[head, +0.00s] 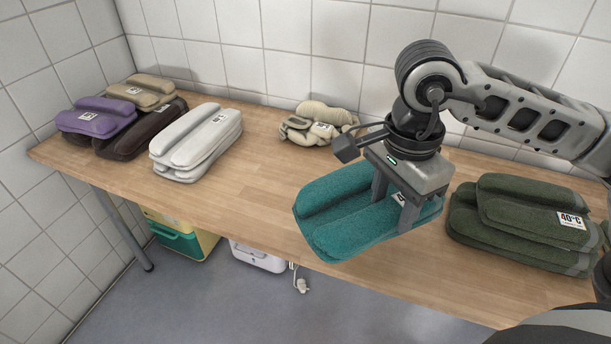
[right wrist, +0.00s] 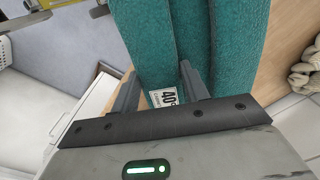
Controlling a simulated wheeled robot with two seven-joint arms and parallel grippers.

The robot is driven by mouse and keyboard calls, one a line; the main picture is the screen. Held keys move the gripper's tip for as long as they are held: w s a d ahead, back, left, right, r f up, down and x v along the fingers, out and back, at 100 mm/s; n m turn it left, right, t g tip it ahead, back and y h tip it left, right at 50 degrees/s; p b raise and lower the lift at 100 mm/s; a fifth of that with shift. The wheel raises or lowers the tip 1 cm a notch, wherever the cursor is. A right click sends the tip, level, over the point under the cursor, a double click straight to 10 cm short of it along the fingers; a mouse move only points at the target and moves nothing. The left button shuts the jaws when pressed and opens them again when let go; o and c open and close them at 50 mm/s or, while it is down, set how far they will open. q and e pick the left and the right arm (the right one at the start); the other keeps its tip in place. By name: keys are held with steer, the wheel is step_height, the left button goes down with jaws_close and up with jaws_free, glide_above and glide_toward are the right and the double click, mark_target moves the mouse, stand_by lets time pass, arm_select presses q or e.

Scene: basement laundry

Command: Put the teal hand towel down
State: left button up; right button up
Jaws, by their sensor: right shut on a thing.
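The teal hand towel (head: 340,211) is a thick folded bundle at the front edge of the wooden table (head: 262,170) in the head view. My right gripper (head: 393,213) reaches down over its right part and is shut on it. In the right wrist view the teal towel (right wrist: 188,45) runs away from the fingers of my right gripper (right wrist: 160,92), with a white 40° label (right wrist: 164,97) between them. Whether the towel touches the table or hangs just above it, I cannot tell. My left gripper is not in view.
A dark green folded towel (head: 520,222) lies close on the right. A crumpled beige cloth (head: 316,124) lies at the back, a white folded towel (head: 197,142) to the left, and purple (head: 97,118), brown and tan towels beyond it. Bare table lies between the white and teal towels.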

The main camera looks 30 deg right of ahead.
mark_target(359, 183)
steer(key=shift+w+d+f+m, duration=0.15)
steer(key=shift+d+f+m, duration=0.1)
steer(key=shift+f+m, duration=0.15)
steer(key=w+f, duration=0.1)
steer(key=w, duration=0.2)
steer(key=w+f, duration=0.1)
steer(key=w, duration=0.2)
steer(key=w+f+p, duration=0.1)
steer(key=w, duration=0.1)
steer(key=shift+w+d+f, duration=0.3)
steer(key=shift+w, duration=0.1)
steer(key=w+f, duration=0.4)
steer(key=f, duration=0.1)
steer(key=shift+w+d+f, duration=0.15)
steer(key=shift+f, duration=0.05)
steer(key=shift+w+f, duration=0.15)
steer(key=shift+f, duration=0.1)
steer(key=shift+w+f, duration=0.1)
steer(key=shift+f, duration=1.45)
